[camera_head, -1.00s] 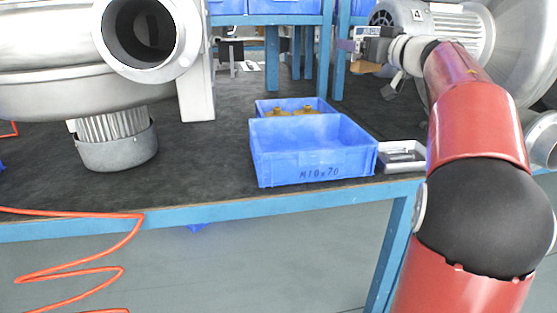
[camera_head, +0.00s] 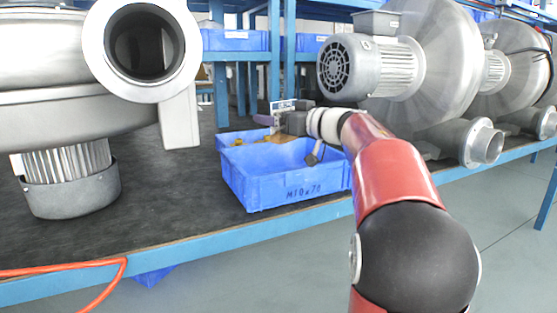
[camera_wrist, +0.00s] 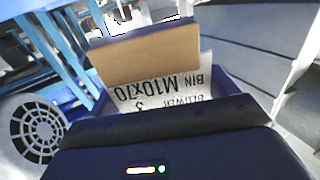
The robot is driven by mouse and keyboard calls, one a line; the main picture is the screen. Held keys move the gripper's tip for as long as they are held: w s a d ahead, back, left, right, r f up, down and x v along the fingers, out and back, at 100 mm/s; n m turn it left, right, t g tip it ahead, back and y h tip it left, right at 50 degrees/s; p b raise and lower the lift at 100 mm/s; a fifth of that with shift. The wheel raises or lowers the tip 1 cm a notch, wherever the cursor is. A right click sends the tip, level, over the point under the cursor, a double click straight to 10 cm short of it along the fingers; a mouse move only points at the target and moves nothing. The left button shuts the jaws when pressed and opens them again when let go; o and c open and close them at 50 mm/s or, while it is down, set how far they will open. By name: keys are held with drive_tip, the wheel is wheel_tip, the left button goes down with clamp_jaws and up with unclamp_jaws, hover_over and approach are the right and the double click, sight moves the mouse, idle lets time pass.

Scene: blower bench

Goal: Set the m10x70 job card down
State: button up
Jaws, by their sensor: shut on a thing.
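The m10x70 job card (camera_wrist: 165,92) is white with dark print, upside down in the wrist view, reading BIN M10X70 and BLOWER. It lies between the jaws of my gripper (camera_wrist: 160,104), which is shut on it; a tan face hides part of the card. In the head view my gripper (camera_head: 262,128) is over or just behind the back of the blue bin (camera_head: 290,184) marked M10x70. I cannot tell its height above the bin, and the card does not show clearly there.
A smaller blue bin (camera_head: 232,139) with yellow fittings is behind, partly hidden by my gripper. A large blower (camera_head: 150,45) stands left, another blower (camera_head: 425,60) right. Dark bench top (camera_head: 180,180) is clear left of the bin. An orange hose (camera_head: 105,275) hangs at the front.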

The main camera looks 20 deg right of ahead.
wheel_tip(320, 180, down, 8)
drive_tip(key=b, duration=0.2)
drive_tip(key=shift+r, duration=0.2)
drive_tip(key=shift+f, duration=0.6)
drive_tip(key=o, duration=0.8)
drive_tip(key=shift+o, duration=0.2)
drive_tip(key=shift+r, duration=0.1)
drive_tip(key=r+v, duration=0.1)
drive_tip(key=v, duration=1.1)
